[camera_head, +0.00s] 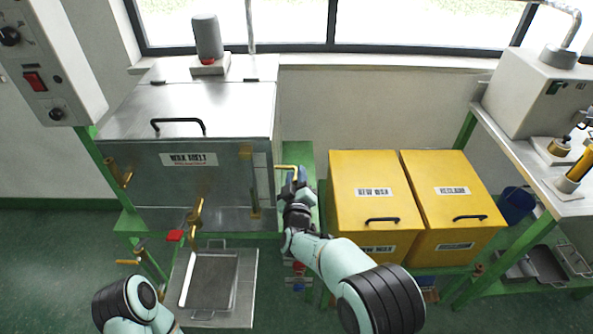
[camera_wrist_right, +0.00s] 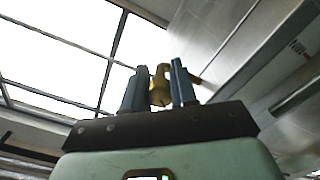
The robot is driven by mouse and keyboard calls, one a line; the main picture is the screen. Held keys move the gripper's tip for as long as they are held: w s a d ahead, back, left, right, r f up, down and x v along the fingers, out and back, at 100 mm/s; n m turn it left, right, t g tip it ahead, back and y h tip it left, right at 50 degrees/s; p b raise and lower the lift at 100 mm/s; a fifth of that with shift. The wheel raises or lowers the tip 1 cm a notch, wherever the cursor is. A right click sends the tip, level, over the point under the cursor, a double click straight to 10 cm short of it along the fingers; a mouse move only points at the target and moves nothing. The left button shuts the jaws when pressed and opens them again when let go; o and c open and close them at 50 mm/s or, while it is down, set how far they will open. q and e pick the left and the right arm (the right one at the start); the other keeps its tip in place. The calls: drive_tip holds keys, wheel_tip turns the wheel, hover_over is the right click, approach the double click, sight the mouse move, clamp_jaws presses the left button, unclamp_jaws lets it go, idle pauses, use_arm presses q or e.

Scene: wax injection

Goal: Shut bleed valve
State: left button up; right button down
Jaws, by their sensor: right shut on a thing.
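My right gripper (camera_head: 296,178) reaches to the right side of the steel wax melt tank (camera_head: 200,185). A yellow handle (camera_head: 286,168) shows at its fingertips; the rest of the valve there is hidden by the gripper and arm. In the right wrist view, the blue-grey fingers (camera_wrist_right: 160,85) stand on both sides of a brass bleed valve part (camera_wrist_right: 159,92) and are shut on it. A short brass arm sticks out to the right behind one finger. My left arm shows at the bottom left, with its gripper out of view.
Two yellow bins (camera_head: 365,195) (camera_head: 450,195) stand right of my right arm. A brass tap (camera_head: 195,212) on the tank front stands over a metal tray (camera_head: 210,283). A control box (camera_head: 50,60) hangs at the upper left. A bench (camera_head: 520,135) with a machine is at the right.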

drive_tip(key=shift+r+n+p, duration=0.1)
drive_tip(key=shift+n+p, duration=0.45)
drive_tip(key=shift+n, duration=0.45)
drive_tip(key=n+p, duration=0.1)
drive_tip(key=n, duration=0.2)
drive_tip(key=shift+p, duration=0.35)
drive_tip(key=shift+n+p, duration=0.45)
drive_tip(key=shift+n, duration=0.95)
drive_tip(key=c, duration=0.9)
unclamp_jaws()
